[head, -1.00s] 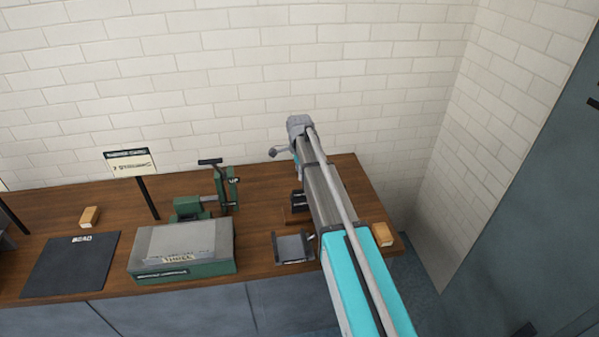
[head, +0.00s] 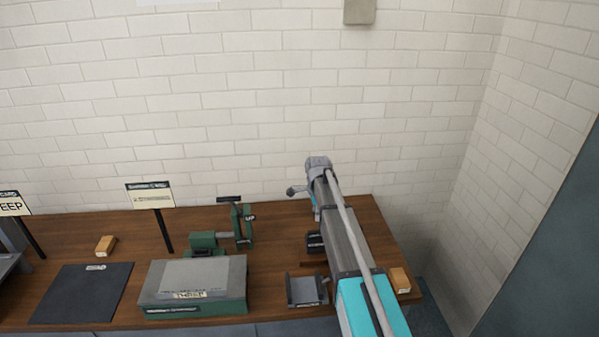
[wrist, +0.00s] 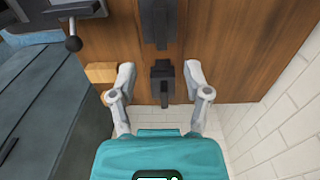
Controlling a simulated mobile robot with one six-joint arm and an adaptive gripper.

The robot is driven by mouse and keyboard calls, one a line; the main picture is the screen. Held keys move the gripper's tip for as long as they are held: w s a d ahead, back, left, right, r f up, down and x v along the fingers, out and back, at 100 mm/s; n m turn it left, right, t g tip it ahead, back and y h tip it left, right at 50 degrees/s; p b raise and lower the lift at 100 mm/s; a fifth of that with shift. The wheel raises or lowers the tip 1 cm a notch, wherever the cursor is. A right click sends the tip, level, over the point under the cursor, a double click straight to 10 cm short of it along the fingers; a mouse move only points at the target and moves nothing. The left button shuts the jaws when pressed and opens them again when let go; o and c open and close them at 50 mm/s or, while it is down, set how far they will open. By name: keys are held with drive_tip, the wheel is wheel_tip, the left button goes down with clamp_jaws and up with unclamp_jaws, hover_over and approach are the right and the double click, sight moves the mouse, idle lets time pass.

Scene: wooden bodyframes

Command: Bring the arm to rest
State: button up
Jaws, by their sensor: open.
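My gripper (wrist: 160,82) shows in the wrist view with its two grey fingers spread apart. A dark fitting stands in the gap between the fingers in the picture; I cannot tell its depth, and nothing appears gripped. The gripper is over the right end of the wooden bench.
The wooden bench (head: 285,225) holds a dark tray (head: 306,290), a wooden block (head: 400,281), a grey-topped green box (head: 195,275), a green clamp (head: 240,225), a sign (head: 150,195) and a black mat (head: 82,293). A brick wall (head: 250,120) stands close behind.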

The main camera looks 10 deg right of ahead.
drive_tip(key=shift+s, duration=0.15)
drive_tip(key=s+d+n, duration=0.1)
drive_tip(key=s+n, duration=1.7)
drive_tip(key=s, duration=1.1)
